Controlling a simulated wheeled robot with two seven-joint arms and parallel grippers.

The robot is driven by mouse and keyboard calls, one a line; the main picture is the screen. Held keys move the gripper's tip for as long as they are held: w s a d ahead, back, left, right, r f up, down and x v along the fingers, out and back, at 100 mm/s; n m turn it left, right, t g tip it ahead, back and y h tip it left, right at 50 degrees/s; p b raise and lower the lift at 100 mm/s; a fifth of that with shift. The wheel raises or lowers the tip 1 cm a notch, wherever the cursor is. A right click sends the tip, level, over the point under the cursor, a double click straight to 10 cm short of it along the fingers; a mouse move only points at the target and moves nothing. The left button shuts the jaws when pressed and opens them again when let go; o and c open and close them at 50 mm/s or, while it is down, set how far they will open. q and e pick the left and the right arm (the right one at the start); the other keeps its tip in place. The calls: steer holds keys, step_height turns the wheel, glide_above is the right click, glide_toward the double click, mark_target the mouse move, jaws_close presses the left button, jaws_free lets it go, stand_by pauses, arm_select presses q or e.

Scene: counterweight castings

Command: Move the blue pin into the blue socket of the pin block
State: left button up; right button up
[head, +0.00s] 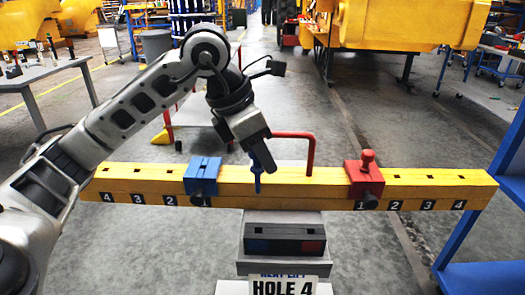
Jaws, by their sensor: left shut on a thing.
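My left gripper (262,160) points down over the middle of the yellow beam and is shut on the blue pin (257,185). The pin hangs upright in front of the beam; I cannot tell whether it touches it. The dark pin block (286,230) sits on a grey stand below and slightly right of the pin. My right gripper is not in view.
The yellow beam (430,190) spans the view, with numbered holes. A blue slider (203,168) is on its left, a red slider (363,181) with a red pin (368,160) on its right. A red bent bar (311,155) rises behind the middle. A "HOLE 4" sign (283,288) stands in front.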

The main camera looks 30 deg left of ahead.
arm_select(q)
steer(key=shift+f+b, duration=0.35)
steer(key=shift+f, duration=0.25)
steer(key=shift+f+b, duration=1.3)
steer(key=shift+f, duration=0.15)
step_height(320, 180, down, 5)
steer(key=b, duration=0.4)
steer(key=shift+f+b, duration=2.05)
steer(key=shift+f, duration=0.05)
steer(key=shift+f+b, duration=0.5)
steer(key=shift+f, duration=0.35)
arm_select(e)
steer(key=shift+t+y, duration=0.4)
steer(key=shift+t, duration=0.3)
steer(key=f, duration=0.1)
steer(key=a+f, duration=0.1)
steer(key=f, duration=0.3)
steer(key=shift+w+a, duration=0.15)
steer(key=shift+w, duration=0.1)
arm_select(q)
steer(key=shift+b, duration=0.3)
